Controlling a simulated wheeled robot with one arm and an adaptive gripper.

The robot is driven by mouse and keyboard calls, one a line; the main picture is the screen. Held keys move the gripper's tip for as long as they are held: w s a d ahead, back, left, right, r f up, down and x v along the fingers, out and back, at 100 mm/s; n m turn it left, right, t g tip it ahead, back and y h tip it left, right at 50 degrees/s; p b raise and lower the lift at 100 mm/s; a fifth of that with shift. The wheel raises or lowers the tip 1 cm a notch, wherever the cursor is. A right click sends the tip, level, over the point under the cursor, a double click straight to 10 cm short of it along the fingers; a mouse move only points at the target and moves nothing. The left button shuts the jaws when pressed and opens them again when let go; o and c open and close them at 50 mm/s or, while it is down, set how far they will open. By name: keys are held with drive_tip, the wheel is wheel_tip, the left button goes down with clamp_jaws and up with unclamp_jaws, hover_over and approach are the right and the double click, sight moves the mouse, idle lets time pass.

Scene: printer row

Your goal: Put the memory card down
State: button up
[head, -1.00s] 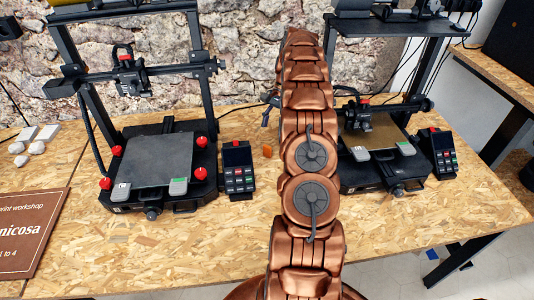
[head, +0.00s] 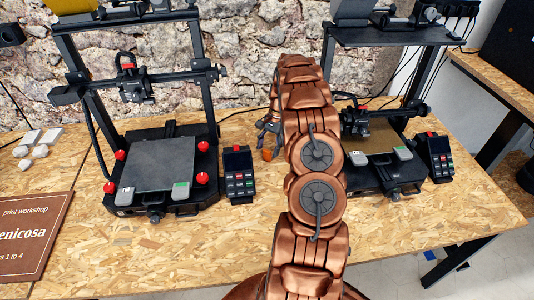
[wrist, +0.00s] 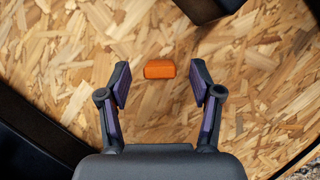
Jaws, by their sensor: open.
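A small orange block (head: 267,155), which I take to be the memory card, lies on the wood-chip table between the two printers. In the wrist view the orange block (wrist: 160,69) lies flat, framed by my open fingers and just beyond their tips. My gripper (wrist: 160,80) is open, with a finger on each side and clear space between each finger and the block. In the head view my gripper (head: 268,138) shows just above the block, partly hidden behind my arm. No other memory card is seen.
A black printer (head: 160,165) with its control box (head: 238,175) stands left of the block. Another printer (head: 380,165) stands to the right, partly behind my arm. A brown sign (head: 35,235) lies at the left.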

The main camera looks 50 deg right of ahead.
drive_tip(key=shift+a+f, duration=0.15)
drive_tip(key=shift+f, duration=0.15)
drive_tip(key=c, duration=1)
drive_tip(key=shift+r, duration=0.15)
